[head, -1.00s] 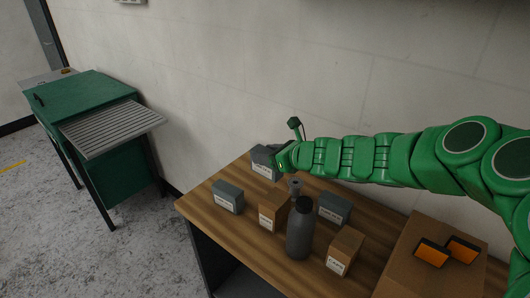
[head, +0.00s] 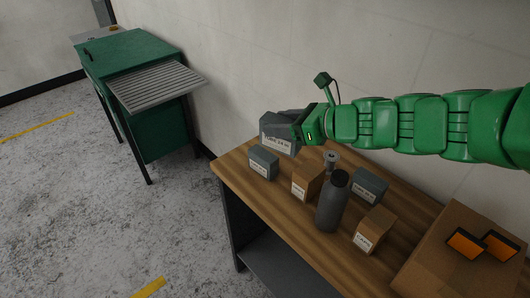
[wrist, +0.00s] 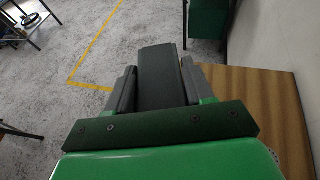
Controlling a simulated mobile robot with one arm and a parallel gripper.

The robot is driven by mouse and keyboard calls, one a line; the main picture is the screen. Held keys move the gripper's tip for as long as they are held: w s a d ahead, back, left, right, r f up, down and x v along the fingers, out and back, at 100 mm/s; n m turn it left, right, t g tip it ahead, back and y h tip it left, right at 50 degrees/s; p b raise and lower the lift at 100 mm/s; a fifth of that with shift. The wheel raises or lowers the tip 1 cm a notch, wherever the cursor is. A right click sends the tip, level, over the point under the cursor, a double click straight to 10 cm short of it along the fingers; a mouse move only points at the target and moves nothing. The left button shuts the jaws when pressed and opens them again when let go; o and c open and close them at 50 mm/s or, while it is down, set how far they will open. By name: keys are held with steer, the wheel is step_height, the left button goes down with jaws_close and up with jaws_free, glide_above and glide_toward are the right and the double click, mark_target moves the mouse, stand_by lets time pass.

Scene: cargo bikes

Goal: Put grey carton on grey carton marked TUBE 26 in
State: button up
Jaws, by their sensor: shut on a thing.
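My gripper (head: 297,126) is shut on a grey carton (head: 278,143) with a white label. It holds the carton above the back left part of the wooden bench, beyond another grey carton in the head view. In the wrist view the held carton (wrist: 160,75) is a dark block between the two fingers. One labelled grey carton (head: 263,163) stands on the bench near its left end. Another labelled grey carton (head: 369,186) stands farther right, behind the bottle. The small labels on the standing cartons are too small to read surely.
The bench (head: 290,222) also bears two brown cartons (head: 308,182) (head: 375,230), a dark bottle (head: 331,207), a small grey spool (head: 331,157) and a large cardboard box (head: 425,262) with orange-and-black pieces on top. A wall is behind. A green cabinet (head: 135,62) stands left.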

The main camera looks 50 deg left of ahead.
steer(key=s+g, duration=0.1)
steer(key=s, duration=0.2)
glide_above(263, 154)
steer(key=shift+f, duration=4.5)
steer(key=shift+f+n+h, duration=0.3)
steer(key=shift+n+h, duration=0.1)
steer(key=shift+f, duration=1.3)
steer(key=shift+f, duration=0.1)
steer(key=o, duration=1.1)
steer(key=shift+o, duration=0.2)
